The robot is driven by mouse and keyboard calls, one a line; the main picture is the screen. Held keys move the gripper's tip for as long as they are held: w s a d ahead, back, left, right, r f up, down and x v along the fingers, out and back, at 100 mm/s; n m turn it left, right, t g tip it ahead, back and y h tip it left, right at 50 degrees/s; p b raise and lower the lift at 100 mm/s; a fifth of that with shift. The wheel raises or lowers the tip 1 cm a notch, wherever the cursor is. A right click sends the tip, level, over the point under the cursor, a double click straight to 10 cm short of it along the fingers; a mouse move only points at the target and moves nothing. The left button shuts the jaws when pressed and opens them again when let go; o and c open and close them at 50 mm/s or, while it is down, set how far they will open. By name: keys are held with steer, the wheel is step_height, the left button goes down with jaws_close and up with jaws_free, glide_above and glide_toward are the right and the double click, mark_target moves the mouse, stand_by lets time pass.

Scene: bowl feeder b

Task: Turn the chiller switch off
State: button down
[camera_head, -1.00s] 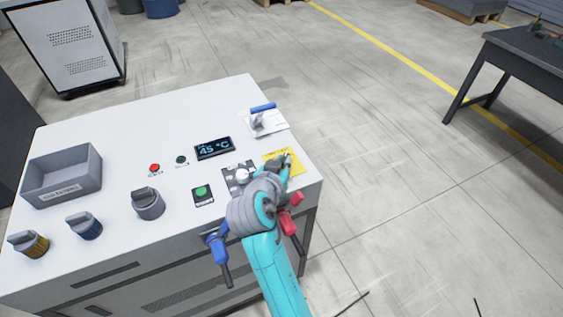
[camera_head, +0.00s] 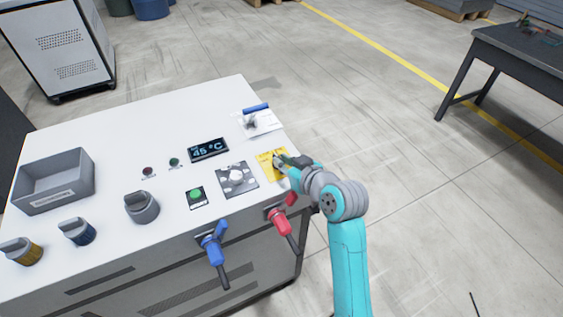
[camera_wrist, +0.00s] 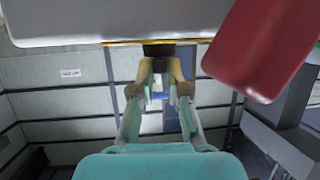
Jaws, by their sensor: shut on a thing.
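The yellow switch plate (camera_head: 264,165) lies near the right edge of the white cabinet top. I take it for the chiller switch's plate; no label on it can be read. My gripper (camera_head: 281,160) is at this plate, reaching in from the right. In the wrist view, my gripper (camera_wrist: 160,72) is shut on a small dark switch handle (camera_wrist: 158,50) just under the pale cabinet edge. The fingers hide most of the handle, so I cannot tell its position.
A display (camera_head: 208,150) reads 45 °C. Nearby are a dark red lamp (camera_head: 148,171), a green lamp (camera_head: 174,162), a green button (camera_head: 195,194), a blue valve (camera_head: 213,245) and a red valve (camera_head: 280,222). A grey bin (camera_head: 55,180) stands left.

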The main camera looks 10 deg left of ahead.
steer(key=n+g+y, duration=0.2)
steer(key=n, duration=0.1)
steer(key=w+d+n+g+y, duration=0.1)
steer(key=g, duration=0.1)
steer(key=shift+w+f+n+g+y, duration=0.15)
steer(key=shift+n+g+y, duration=0.15)
steer(key=shift+n+g, duration=0.55)
steer(key=shift+w+r+n+g+y, duration=0.1)
steer(key=shift+n+g+y, duration=0.2)
steer(key=shift+n+g, duration=0.55)
steer(key=c, duration=1.2)
jaws_free()
steer(key=shift+f, duration=0.1)
steer(key=shift+o, duration=0.2)
steer(key=v, duration=1.2)
steer(key=shift+w, duration=0.2)
